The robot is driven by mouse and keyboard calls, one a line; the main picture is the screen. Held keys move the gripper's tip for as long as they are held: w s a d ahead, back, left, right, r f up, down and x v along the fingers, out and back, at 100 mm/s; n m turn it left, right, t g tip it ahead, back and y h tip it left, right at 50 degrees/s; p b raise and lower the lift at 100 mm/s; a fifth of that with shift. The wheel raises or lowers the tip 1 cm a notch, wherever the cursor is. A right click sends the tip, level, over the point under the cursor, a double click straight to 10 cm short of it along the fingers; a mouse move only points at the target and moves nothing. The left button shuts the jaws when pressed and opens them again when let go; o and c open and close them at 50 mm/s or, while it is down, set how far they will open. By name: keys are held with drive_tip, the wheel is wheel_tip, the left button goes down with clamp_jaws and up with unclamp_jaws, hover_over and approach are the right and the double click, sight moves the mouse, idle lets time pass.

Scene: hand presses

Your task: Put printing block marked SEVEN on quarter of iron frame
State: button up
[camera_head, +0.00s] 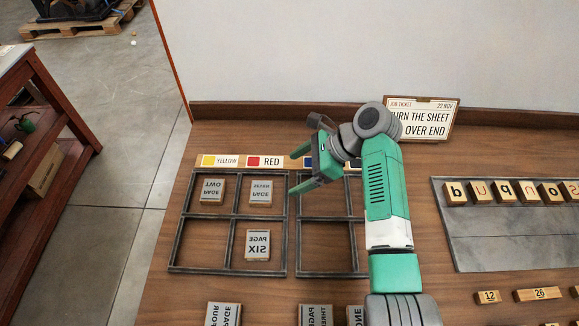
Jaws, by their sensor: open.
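I cannot pick out a block marked SEVEN; some lettering is too small or cut off. The left iron frame (233,243) has four quarters. A block marked PAGE TWO (212,190), its lettering reversed, sits in the upper-left quarter. A block with lettering too small to read surely (261,192) is in the upper-right quarter. A block marked PAGE SIX (257,245) is in the lower-right quarter. The lower-left quarter is empty. The second iron frame (325,274) is partly behind my arm. My gripper (293,171) is open and empty, above the gap between the frames.
Cut-off blocks lie along the front: one marked FOUR (223,315), a sideways one (316,315) and one marked ONE (355,316). Colour labels (240,161) lie behind the frames. A ticket sign (430,118) stands at the back. A letter tray (505,235) is right.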

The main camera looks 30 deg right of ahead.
drive_tip(key=w+a+r+n+t+h, duration=0.2)
drive_tip(key=w+a+r+n+t, duration=0.2)
drive_tip(key=a+r+n, duration=0.4)
drive_tip(key=w+a+r+n+t+h, duration=0.3)
drive_tip(key=w+a+r+n+t, duration=0.1)
drive_tip(key=a+r, duration=0.4)
drive_tip(key=s+a+r+n+t+h, duration=0.1)
drive_tip(key=s+a+r+n+t, duration=0.25)
drive_tip(key=r, duration=0.45)
drive_tip(key=s+a+r+n+t, duration=0.3)
drive_tip(key=s+r+n, duration=0.15)
drive_tip(key=r, duration=0.45)
drive_tip(key=s+a+r+n+t+h, duration=0.1)
drive_tip(key=s+r+n+t, duration=0.1)
drive_tip(key=s+r, duration=0.3)
drive_tip(key=s+a+r+n+t+h, duration=0.1)
drive_tip(key=s+r+n+t, duration=0.1)
drive_tip(key=s+r, duration=0.4)
drive_tip(key=s+t, duration=0.1)
drive_tip(key=s, duration=0.2)
drive_tip(key=shift+s+a+t, duration=0.25)
drive_tip(key=shift+s+t, duration=0.05)
drive_tip(key=shift+t, duration=0.05)
